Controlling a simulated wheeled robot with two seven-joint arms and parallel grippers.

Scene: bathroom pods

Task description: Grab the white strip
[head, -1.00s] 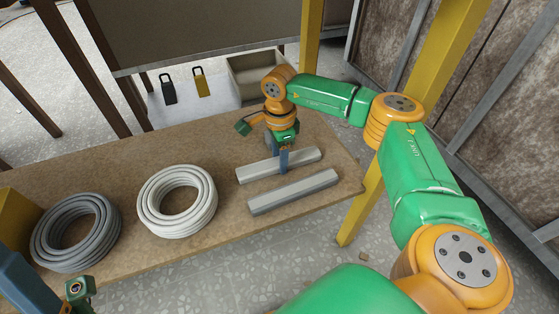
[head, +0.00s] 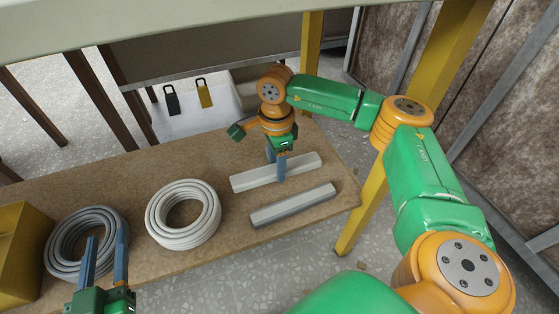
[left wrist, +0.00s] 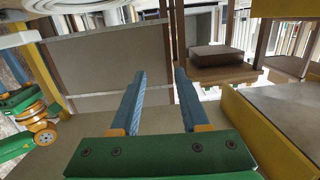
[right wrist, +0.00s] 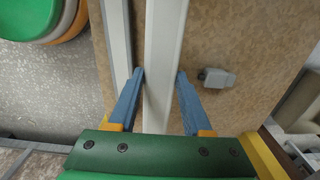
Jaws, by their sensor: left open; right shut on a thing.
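The white strip (head: 303,166) is a long pale bar above the right part of the brown tabletop (head: 225,258). My right gripper (head: 276,166) points down and is shut on it near its middle, one finger on each side. In the right wrist view, the strip (right wrist: 164,45) runs lengthwise between the fingers (right wrist: 159,76). I cannot tell whether it is clear of the table. A second, greyer strip (head: 292,206) lies nearly parallel in front of it; it also shows in the right wrist view (right wrist: 118,35). My left gripper (head: 106,238) is open and empty in front of the grey coil.
A white hose coil (head: 157,226) and a grey hose coil (head: 54,256) lie left of the strips. A yellow box (head: 20,262) stands at the left edge. Behind the table are a black tag (head: 172,103) and a yellow tag (head: 206,97). A yellow post (head: 357,215) stands right.

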